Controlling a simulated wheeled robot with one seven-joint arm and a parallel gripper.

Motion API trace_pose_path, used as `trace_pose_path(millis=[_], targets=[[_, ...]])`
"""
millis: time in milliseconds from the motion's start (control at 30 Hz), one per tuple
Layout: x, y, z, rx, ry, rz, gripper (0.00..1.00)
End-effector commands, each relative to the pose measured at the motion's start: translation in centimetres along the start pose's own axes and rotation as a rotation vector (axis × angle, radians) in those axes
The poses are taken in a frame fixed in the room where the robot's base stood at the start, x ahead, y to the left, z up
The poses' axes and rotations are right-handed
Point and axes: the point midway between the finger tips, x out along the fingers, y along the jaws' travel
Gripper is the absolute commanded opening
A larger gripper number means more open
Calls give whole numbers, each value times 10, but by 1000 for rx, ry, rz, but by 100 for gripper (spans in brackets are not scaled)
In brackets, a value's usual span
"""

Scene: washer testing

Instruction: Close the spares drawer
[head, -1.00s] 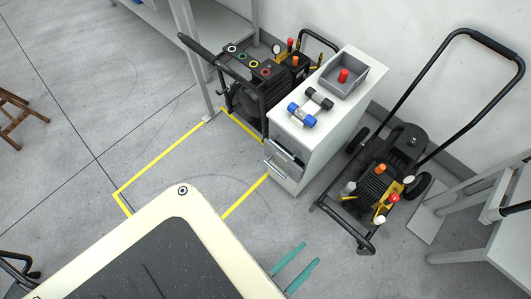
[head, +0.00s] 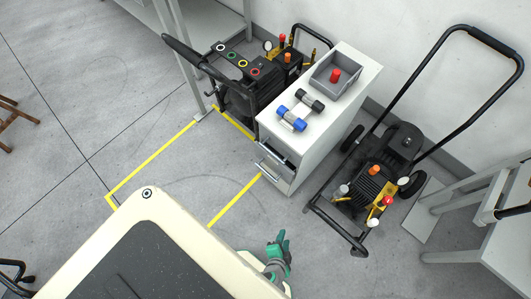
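The white drawer cabinet (head: 318,122) stands at the middle right against the pressure washer, its drawer fronts facing the lower left. Its upper drawer (head: 277,152) appears pulled out a little, with a dark gap at its top and a bar handle on its front. A second handle shows just below it. No label is readable, so I cannot tell which drawer holds spares. My gripper (head: 280,243), with green fingers, is below the cabinet in the picture, apart from the drawers. Its fingers overlap in this view, and nothing shows held in them.
On the cabinet top are a grey bin (head: 335,80) with a red-capped item and blue and black cylindrical parts (head: 292,119). A black pressure washer (head: 240,88) stands left, another (head: 375,180) right. The floor before the drawers is clear, with yellow tape (head: 235,199).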

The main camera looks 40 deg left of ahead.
Motion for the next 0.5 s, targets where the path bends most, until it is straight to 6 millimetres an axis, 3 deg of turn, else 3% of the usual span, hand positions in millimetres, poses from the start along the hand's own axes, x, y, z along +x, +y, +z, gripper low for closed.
trace_pose_path(millis=[33, 100, 267, 500], targets=[[25, 1, 7, 67, -57, -12, 31], [52, 1, 19, 164, -142, -30, 31], [104, -20, 36, 381, -339, -98, 31], [152, -90, 30, 674, -626, -256, 31]])
